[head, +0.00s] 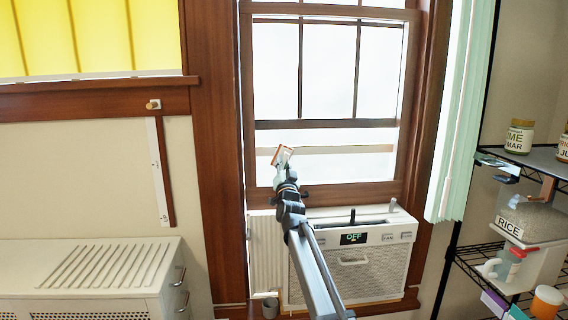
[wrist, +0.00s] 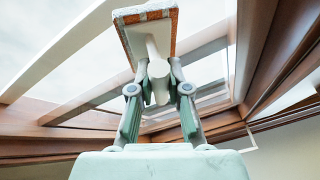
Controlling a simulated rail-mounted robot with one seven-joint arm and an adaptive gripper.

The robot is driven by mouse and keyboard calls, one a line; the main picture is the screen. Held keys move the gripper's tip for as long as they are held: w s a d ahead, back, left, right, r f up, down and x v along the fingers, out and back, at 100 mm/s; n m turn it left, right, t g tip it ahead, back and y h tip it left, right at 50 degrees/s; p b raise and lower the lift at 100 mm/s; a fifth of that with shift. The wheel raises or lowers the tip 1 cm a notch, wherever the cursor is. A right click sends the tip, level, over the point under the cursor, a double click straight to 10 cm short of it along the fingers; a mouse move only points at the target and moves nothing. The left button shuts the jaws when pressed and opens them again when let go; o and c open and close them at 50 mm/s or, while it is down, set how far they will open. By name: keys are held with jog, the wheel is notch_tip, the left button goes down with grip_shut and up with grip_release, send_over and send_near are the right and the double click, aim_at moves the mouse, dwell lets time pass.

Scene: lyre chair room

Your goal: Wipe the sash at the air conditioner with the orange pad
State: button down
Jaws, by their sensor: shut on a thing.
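The orange pad (head: 282,155) is at the end of my arm, in front of the lower window pane. In the wrist view the pad (wrist: 146,16) has an orange edge, a pale speckled face and a white handle (wrist: 158,70). My gripper (wrist: 159,88) is shut on this handle. In the head view my gripper (head: 286,176) is seen from behind. The wooden sash (head: 340,195) frames the window just above the air conditioner (head: 350,260), whose display reads OFF. I cannot tell whether the pad touches the glass or sash.
A ribbed cabinet (head: 90,275) stands at lower left. Green vertical blinds (head: 465,110) hang right of the window. A wire shelf (head: 480,265) with jars and a RICE bin (head: 525,215) stands at far right. A small grey cup (head: 270,307) is below the air conditioner's left side.

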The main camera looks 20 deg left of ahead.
jog(key=shift+s, duration=0.1)
jog(key=shift+s+d+p, duration=0.1)
jog(key=shift+s+d, duration=0.4)
jog(key=shift+s, duration=0.35)
jog(key=shift+s+d+p, duration=0.15)
jog(key=shift+s+d, duration=0.3)
jog(key=shift+s, duration=0.4)
jog(key=shift+s+d+p, duration=0.1)
jog(key=shift+s+d, duration=0.4)
jog(key=shift+s, duration=0.35)
jog(key=s, duration=0.1)
jog(key=s+d, duration=0.1)
jog(key=shift+s+d, duration=0.25)
jog(key=shift+s, duration=0.05)
jog(key=shift+w+a, duration=0.1)
jog(key=shift+w, duration=0.05)
jog(key=shift+w+f+b+x, duration=0.1)
jog(key=shift+f+b+x, duration=0.1)
jog(key=shift+x, duration=0.9)
jog(key=shift+w+f+b+x, duration=0.15)
jog(key=shift+f+x, duration=0.1)
jog(key=shift+x, duration=0.9)
jog(key=shift+f+b+x, duration=0.2)
jog(key=shift+x, duration=0.9)
jog(key=shift+a, duration=0.2)
jog(key=shift+w+a+b, duration=0.2)
jog(key=shift+w, duration=0.25)
jog(key=shift+w+a+b, duration=0.15)
jog(key=shift+w+a, duration=0.1)
jog(key=shift+w, duration=0.2)
